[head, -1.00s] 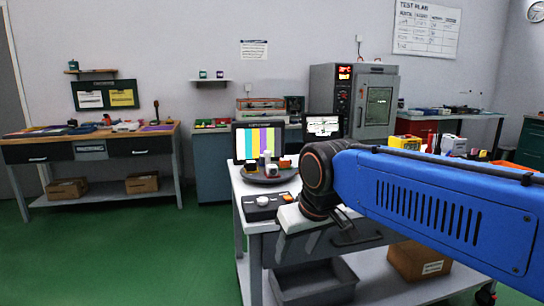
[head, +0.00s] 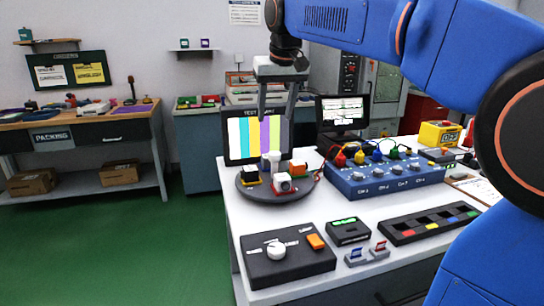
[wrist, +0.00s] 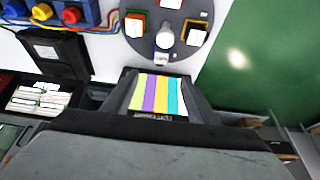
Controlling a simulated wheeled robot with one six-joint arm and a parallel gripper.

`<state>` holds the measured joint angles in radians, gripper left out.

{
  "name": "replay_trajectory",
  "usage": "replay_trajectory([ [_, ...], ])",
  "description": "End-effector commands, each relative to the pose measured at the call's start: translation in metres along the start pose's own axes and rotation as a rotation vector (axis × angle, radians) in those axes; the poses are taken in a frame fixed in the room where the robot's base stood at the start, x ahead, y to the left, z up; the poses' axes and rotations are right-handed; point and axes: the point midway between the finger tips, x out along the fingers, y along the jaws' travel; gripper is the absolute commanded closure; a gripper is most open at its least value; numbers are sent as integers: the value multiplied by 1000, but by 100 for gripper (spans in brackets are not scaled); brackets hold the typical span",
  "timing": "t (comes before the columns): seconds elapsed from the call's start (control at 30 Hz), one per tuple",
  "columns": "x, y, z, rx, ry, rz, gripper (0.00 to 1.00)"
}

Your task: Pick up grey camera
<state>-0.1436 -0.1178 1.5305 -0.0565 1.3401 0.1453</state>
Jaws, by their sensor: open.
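A dark round turntable (head: 262,199) stands on the white bench, carrying several small camera-like blocks around a pale central post (head: 275,160). In the wrist view, another greyish block (wrist: 163,41) sits at the turntable (wrist: 150,52) edge nearest my fingers; the post mostly hides that side in the head view. I cannot tell surely which is the grey camera. My gripper (head: 277,108) is open and empty, pointing down above and behind the turntable, in front of the monitor. It also shows in the wrist view (wrist: 161,92).
A colour-bar monitor (head: 236,150) stands close behind the turntable. A blue box with knobs and cables (head: 385,182) is to the right. A black control box (head: 265,268), a small device (head: 348,231) and a slotted dark tray (head: 428,222) lie in front.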

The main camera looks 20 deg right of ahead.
Motion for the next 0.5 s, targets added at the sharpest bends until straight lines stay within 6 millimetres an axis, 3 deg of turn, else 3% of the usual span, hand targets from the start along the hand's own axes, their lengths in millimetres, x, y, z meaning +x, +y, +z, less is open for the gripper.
replay_trajectory([
  [0.5,83,0,0,0,-3,0,47],
])
